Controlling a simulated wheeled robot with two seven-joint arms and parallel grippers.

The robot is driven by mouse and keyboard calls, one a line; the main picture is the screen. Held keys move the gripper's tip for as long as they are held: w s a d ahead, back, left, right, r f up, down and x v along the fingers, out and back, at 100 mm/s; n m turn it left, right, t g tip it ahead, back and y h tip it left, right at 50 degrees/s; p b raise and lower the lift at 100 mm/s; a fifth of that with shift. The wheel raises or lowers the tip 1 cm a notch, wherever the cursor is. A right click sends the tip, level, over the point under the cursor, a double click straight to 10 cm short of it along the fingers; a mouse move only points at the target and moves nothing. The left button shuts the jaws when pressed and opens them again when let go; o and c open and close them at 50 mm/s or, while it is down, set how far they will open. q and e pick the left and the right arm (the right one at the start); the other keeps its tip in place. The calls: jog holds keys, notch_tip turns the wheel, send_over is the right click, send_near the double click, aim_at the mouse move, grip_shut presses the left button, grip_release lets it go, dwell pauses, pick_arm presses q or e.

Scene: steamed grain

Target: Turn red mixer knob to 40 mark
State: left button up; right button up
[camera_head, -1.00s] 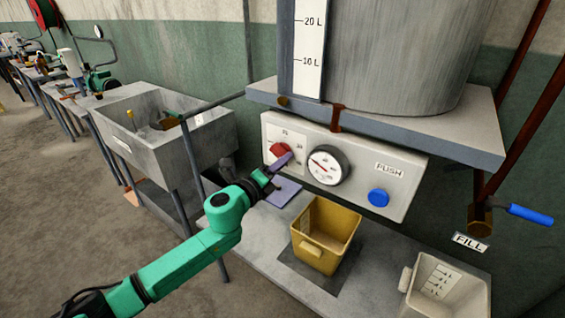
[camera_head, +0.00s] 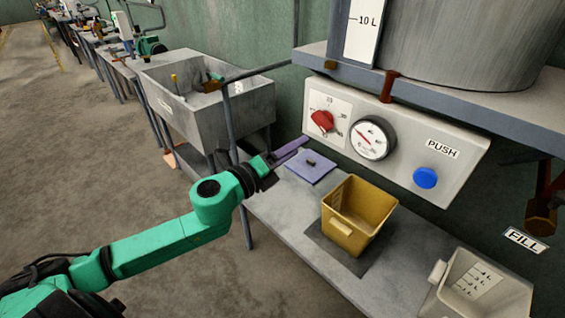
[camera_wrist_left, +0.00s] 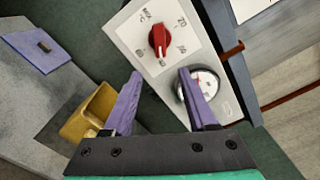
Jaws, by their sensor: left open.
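The red mixer knob (camera_head: 322,119) sits on a white dial plate at the left of the grey control panel (camera_head: 455,170). It also shows in the left wrist view (camera_wrist_left: 158,40), its grip bar running nearly up and down there. The small dial numbers are too blurred to tell which mark it points at. My left gripper (camera_head: 296,147) is open and empty, below and left of the knob in the head view. In the left wrist view its purple fingers (camera_wrist_left: 160,73) are spread, with the knob beyond the gap and not touched. My right gripper is out of view.
Right of the knob are a round gauge (camera_head: 371,138) and a blue push button (camera_head: 425,178). Below stand a yellow bin (camera_head: 350,229), a purple lid-like plate (camera_head: 311,167) and a white measuring container (camera_head: 512,293). A grey sink (camera_head: 195,107) stands at left.

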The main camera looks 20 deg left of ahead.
pick_arm(q)
jog(key=v, duration=0.3)
jog(key=shift+s+b, duration=0.35)
jog(key=shift+a, duration=0.15)
